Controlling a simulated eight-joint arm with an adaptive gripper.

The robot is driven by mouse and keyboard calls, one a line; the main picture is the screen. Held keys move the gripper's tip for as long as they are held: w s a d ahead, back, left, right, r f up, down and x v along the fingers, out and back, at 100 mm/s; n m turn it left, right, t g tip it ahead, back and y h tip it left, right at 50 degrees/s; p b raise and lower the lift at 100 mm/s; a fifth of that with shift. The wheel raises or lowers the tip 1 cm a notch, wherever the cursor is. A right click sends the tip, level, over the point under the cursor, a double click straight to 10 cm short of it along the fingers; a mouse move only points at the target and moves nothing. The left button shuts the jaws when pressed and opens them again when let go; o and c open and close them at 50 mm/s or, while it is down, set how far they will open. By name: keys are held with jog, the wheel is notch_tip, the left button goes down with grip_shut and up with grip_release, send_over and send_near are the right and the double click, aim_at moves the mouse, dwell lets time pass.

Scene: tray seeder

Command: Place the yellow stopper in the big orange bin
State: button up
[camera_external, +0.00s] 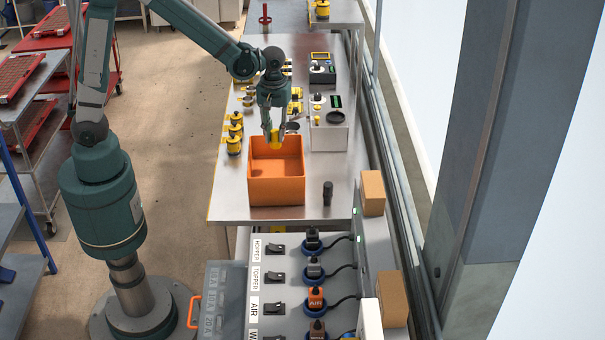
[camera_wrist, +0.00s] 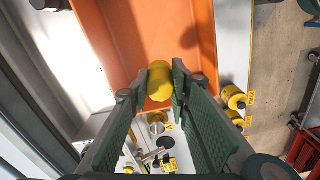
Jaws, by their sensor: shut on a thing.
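The yellow stopper (camera_wrist: 160,82) is held between the two fingertips of my gripper (camera_wrist: 161,90) in the wrist view. In the external view the stopper (camera_external: 275,138) is at the tip of my gripper (camera_external: 272,130), which points down over the big orange bin (camera_external: 277,190). The bin stands on the metal table, and its inside looks empty where I can see it. In the wrist view the bin (camera_wrist: 125,35) fills the upper middle, beyond the stopper. The exact height of the stopper relative to the bin's rim is hard to tell.
Several yellow-and-black stoppers (camera_external: 234,146) stand left of the bin. A labelled control panel (camera_external: 290,290) is in front.

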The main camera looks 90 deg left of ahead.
aim_at(276, 147)
jog(key=shift+f, duration=0.15)
jog(key=shift+f+b, duration=0.3)
jog(key=shift+f, duration=2.5)
jog(key=shift+f, duration=0.1)
jog(key=shift+f, duration=1.95)
jog(key=shift+f+b, duration=0.15)
jog(key=shift+b, duration=0.15)
jog(key=o, duration=0.9)
